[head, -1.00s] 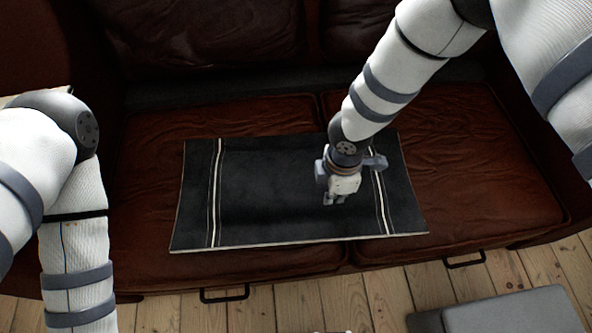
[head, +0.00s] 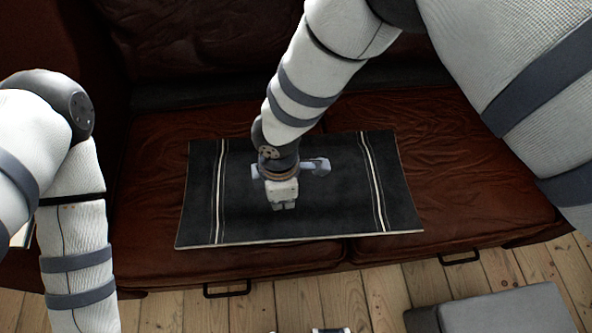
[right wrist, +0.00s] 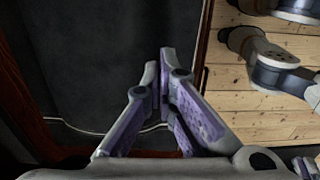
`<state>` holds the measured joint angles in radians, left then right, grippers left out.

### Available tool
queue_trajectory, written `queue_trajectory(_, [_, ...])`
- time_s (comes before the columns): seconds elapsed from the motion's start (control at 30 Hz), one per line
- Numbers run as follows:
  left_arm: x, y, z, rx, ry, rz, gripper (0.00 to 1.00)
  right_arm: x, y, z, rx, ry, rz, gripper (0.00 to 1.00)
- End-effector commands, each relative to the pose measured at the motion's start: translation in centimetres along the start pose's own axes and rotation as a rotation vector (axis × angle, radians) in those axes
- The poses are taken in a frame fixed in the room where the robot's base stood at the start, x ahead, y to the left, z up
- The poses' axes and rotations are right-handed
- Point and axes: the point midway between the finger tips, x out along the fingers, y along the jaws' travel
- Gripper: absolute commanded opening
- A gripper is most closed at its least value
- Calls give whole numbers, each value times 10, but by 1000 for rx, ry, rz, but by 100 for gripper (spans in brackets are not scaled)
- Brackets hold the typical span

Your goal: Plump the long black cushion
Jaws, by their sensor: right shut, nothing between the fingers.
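The long black cushion (head: 330,200) lies flat across the seat of a brown leather sofa, with pale stripes near both short ends and a pale edge. My right gripper (head: 284,206) is over the middle of the cushion, pointing down, its fingers shut and empty. Whether the fingertips touch the cloth I cannot tell. In the right wrist view the closed fingers (right wrist: 166,62) show against the dark cushion (right wrist: 85,60) and its pale edge line. My left arm is at the left of the head view; its gripper is outside the picture.
The brown sofa (head: 455,160) has two seat cushions and dark handles (head: 228,289) along its lower front. A grey upholstered block (head: 500,312) stands on the floorboards (head: 330,300) at the lower right. The seat right of the cushion is clear.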

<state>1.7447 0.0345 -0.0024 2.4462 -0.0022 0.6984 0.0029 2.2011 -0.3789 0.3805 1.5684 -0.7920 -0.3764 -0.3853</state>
Motion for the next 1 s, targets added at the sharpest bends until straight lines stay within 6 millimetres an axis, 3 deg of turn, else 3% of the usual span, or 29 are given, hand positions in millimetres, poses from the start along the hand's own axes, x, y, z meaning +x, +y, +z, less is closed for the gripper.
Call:
queue_trajectory(0.53, [1,0,0,0,-2,0,0,0,-1,-3,1,-1,0,0])
queue_trajectory(1.0, [20,0,7,0,-45,-2,0,35,-2,-3,1,-1,-4,0])
